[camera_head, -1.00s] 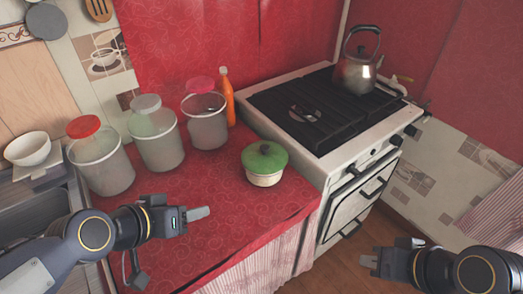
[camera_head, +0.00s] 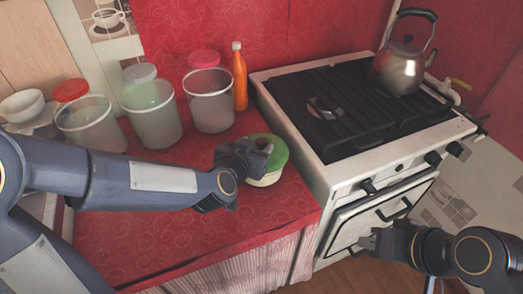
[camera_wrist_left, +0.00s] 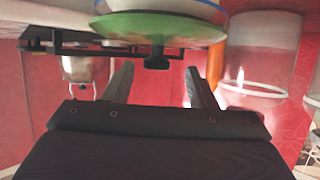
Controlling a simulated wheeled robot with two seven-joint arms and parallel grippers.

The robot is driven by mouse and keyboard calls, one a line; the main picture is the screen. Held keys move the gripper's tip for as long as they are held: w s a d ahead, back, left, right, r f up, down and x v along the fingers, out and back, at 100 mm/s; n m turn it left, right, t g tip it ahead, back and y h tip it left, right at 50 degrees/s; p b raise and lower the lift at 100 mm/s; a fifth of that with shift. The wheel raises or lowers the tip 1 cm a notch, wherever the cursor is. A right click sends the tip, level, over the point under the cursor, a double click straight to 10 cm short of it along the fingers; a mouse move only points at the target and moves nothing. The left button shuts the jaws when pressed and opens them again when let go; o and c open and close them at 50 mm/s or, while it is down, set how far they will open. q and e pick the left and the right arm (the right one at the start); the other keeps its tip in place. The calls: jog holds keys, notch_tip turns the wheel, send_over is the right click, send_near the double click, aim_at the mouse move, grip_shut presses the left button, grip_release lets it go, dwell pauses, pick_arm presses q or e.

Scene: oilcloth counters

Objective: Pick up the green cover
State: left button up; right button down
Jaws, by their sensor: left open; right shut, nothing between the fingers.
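The green cover (camera_head: 277,153) sits on a small cream pot (camera_head: 266,181) on the red counter, and my left gripper hides part of it. My left gripper (camera_head: 262,148) is at the cover's top from the left side. In the left wrist view, which looks upside down, the green cover (camera_wrist_left: 150,30) hangs at the top with its dark knob (camera_wrist_left: 157,62) pointing down. The knob appears between the open fingers of my left gripper (camera_wrist_left: 158,72); I cannot tell whether they touch it. My right gripper (camera_head: 372,241) is shut and empty in front of the stove.
Several clear canisters, one with a red lid (camera_head: 71,90) and one with a pink lid (camera_head: 204,58), stand behind my left arm. An orange bottle (camera_head: 240,80) stands behind the pot. The stove (camera_head: 300,125) with a kettle (camera_head: 402,68) is to the right.

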aim_at(261, 141)
pick_arm(q)
jog(key=x, duration=0.3)
jog(key=shift+w+d+f, duration=0.1)
jog(key=shift+w+d, duration=0.2)
jog(key=shift+d, duration=0.05)
jog(key=c, duration=1)
jog(key=shift+c, duration=0.2)
